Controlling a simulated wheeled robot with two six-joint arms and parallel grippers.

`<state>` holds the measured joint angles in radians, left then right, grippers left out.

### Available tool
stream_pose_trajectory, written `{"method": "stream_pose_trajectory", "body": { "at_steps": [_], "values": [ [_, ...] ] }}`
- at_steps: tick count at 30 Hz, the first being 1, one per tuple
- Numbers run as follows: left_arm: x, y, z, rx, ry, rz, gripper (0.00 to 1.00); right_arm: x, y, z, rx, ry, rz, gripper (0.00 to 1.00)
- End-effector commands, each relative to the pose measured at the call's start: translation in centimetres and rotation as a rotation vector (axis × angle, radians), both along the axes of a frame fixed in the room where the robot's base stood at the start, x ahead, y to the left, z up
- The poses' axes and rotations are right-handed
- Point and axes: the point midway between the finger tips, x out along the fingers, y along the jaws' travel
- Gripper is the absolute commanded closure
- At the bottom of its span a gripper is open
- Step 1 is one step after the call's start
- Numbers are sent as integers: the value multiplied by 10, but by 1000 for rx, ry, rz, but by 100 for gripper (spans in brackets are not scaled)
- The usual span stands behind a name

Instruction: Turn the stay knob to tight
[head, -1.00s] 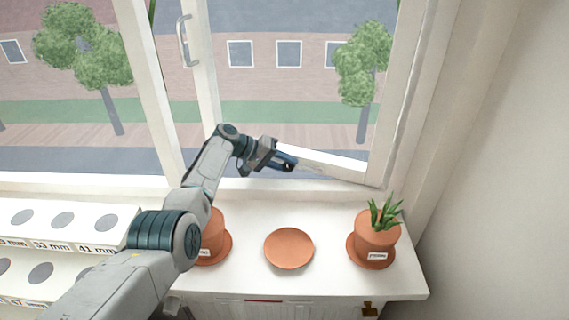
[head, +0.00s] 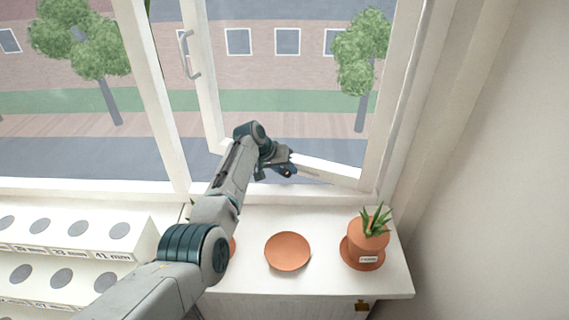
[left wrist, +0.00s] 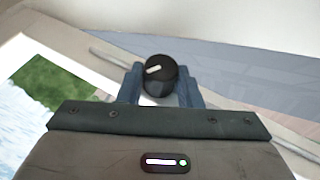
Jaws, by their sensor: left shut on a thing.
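The stay knob (left wrist: 159,72) is a round black knob with a white pointer line on top, seen in the left wrist view. The line runs roughly left to right, tilted a little. My left gripper (left wrist: 158,84) is shut on the knob, with a blue finger on each side of it. In the head view my left gripper (head: 283,170) is over the sill side of the open window (head: 322,170), by its bottom rail. The knob is mostly hidden there. A thin grey bar (left wrist: 108,56) runs near the knob. My right gripper is not in view.
An empty terracotta saucer (head: 288,251) and a potted plant (head: 367,238) on a saucer stand on the white sill. Another pot is mostly hidden behind my left arm. A white stepped rack (head: 140,245) with round holes stands at left. A wall closes the right side.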

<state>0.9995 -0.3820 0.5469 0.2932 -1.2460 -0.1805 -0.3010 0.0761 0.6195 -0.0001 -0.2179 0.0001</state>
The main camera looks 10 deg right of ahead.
Motion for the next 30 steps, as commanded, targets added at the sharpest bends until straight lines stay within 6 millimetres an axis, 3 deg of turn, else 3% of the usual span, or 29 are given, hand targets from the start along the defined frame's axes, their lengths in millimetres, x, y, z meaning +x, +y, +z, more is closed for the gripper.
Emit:
{"method": "stream_pose_trajectory", "body": {
  "at_steps": [20, 21, 23, 30],
  "values": [
    [0, -1, 0, 59, -36, 0, 91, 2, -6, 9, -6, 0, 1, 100],
    [0, -1, 0, 59, -36, 0, 61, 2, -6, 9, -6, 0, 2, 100],
    [0, -1, 0, 59, -36, 0, 49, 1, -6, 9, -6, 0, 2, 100],
    [0, -1, 0, 58, -36, 0, 47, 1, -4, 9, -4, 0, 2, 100]
  ]
}}
